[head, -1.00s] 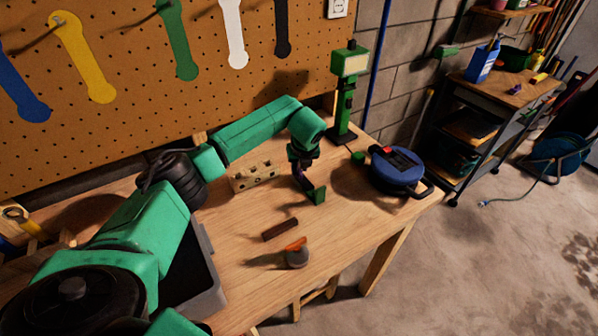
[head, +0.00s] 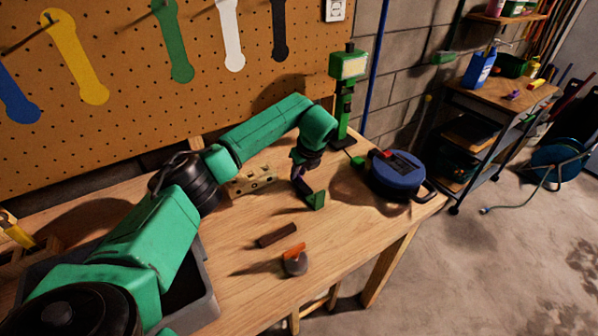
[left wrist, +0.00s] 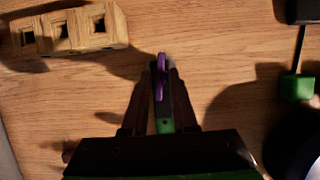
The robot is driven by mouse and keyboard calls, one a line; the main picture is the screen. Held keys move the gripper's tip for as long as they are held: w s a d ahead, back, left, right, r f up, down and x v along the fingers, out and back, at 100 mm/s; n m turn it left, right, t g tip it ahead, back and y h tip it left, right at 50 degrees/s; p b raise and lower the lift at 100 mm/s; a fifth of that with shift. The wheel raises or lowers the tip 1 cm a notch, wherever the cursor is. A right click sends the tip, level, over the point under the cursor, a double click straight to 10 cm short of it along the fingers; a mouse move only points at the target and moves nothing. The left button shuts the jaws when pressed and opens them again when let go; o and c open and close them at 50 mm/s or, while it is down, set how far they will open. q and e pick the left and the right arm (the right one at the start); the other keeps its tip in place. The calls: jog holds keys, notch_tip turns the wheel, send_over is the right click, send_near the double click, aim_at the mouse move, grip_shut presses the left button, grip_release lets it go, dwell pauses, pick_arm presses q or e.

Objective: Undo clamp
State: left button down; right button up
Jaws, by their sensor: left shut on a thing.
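My left gripper (head: 299,172) is over the workbench, right of a pale wooden block with square holes (head: 252,180). Its fingers are shut on a small clamp with a dark bar, a purple part and a green end (head: 316,200). In the left wrist view, the clamp's purple part (left wrist: 160,75) stands out between the two dark fingertips (left wrist: 161,90). A green part shows just behind it. The fingers hide part of the clamp, and I cannot tell whether it touches the bench. My right gripper is not in view.
A dark brown bar (head: 277,235) and a grey knob with an orange tab (head: 295,262) lie nearer the front edge. A blue round device (head: 400,172) and a green lamp (head: 344,110) stand to the right. A grey bin (head: 205,300) is under my arm.

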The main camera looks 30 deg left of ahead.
pick_arm(q)
jog(key=shift+s+f, duration=0.15)
jog(key=shift+f, duration=0.1)
dwell(0.7)
jog(key=c, duration=0.9)
grip_release()
jog(key=shift+a, duration=0.1)
jog(key=shift+c, duration=0.2)
jog(key=b+v, duration=0.3)
jog(key=v, duration=1.1)
jog(key=shift+r, duration=0.25)
